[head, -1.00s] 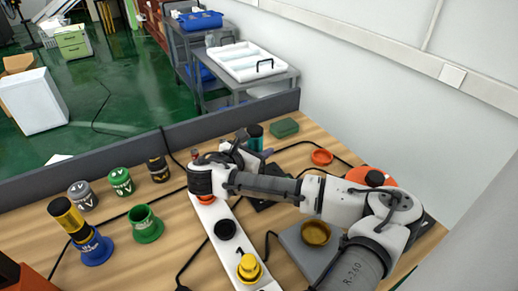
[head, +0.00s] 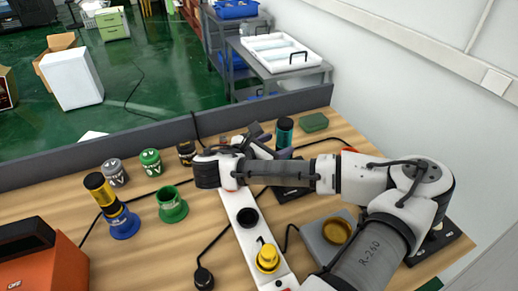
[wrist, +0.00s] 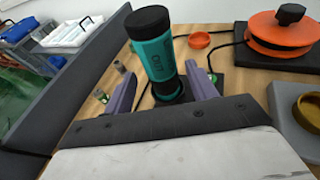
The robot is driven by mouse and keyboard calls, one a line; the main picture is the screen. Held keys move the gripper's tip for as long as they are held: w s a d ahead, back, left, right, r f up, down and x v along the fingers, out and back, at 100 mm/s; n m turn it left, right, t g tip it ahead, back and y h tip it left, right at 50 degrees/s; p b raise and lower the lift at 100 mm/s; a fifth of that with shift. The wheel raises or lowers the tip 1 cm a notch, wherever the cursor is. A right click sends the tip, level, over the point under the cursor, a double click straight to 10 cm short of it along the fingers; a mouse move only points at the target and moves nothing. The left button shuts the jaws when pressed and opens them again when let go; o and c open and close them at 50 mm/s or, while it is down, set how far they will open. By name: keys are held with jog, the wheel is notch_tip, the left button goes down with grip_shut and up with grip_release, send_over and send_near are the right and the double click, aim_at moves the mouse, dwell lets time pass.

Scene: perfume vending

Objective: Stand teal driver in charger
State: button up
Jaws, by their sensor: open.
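The teal driver (head: 285,131), a teal cylinder with a black cap, stands at the back of the table beyond my gripper. In the wrist view the teal driver (wrist: 158,62) rises between the fingers, its lower end in a dark round base. Whether that base is the charger I cannot tell. My gripper (wrist: 160,78) is open, with one purple finger on each side of the driver's lower part; no clear contact shows. A black flat plate (head: 288,194) lies under my arm, partly hidden.
A green box (head: 314,122) lies right of the driver. An orange reel (wrist: 280,32), an orange dish (wrist: 199,40) and a grey block with a brass bowl (head: 336,231) are on the right. Green (head: 172,207) and blue (head: 122,226) holders stand left. Cables cross the table.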

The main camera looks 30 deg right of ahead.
jog(key=shift+v, duration=1.2)
jog(key=shift+b+v, duration=0.65)
jog(key=shift+v, duration=1.4)
jog(key=shift+s+d, duration=0.1)
jog(key=shift+s, duration=0.05)
